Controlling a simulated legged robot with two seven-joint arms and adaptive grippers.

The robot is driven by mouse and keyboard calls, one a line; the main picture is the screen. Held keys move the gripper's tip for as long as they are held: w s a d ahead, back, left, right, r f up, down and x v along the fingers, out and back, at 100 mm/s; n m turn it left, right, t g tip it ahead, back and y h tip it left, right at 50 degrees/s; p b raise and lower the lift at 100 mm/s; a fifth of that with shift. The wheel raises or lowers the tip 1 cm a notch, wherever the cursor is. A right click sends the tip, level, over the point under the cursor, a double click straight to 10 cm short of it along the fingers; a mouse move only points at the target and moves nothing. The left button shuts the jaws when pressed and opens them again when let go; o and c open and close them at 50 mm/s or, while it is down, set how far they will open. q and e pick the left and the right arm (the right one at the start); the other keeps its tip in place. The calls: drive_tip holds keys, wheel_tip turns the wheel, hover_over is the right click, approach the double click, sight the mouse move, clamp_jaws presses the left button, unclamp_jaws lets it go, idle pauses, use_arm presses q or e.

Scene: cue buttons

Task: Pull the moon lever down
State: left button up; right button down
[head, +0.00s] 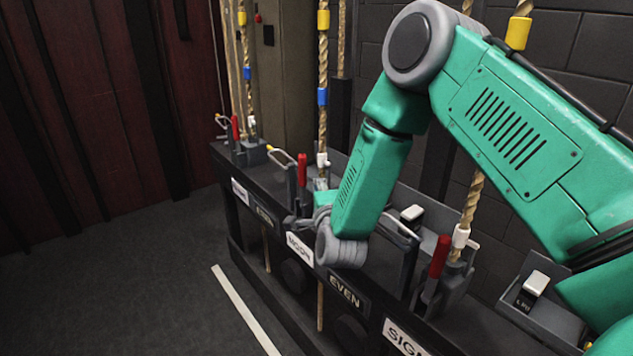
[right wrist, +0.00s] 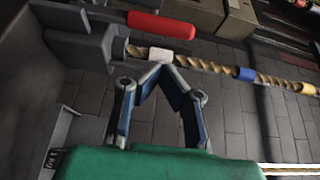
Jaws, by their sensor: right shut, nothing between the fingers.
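The moon lever has a red handle (head: 302,168) that stands upright in a dark bracket, above a white sign reading MOON (head: 299,247). The red handle also shows at the top of the right wrist view (right wrist: 160,25), lying sideways there. My right gripper (right wrist: 160,68) is shut and empty, its fingertips meeting just below the white band on the rope beside the lever. It appears apart from the red handle. In the head view my green arm hides most of this gripper. My left gripper is not in view.
A rope (head: 323,75) with yellow and blue bands rises beside the moon lever. Another red lever (head: 438,255) stands nearer on the right, above a partly cut-off sign (head: 403,338). A further red lever (head: 235,128) is at the far left. Open floor (head: 130,270) lies left of the rail.

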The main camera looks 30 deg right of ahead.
sight(303, 183)
drive_tip(key=b+x, duration=0.1)
drive_tip(key=x, duration=0.7)
drive_tip(key=shift+w, duration=0.25)
drive_tip(key=shift+w+f, duration=0.1)
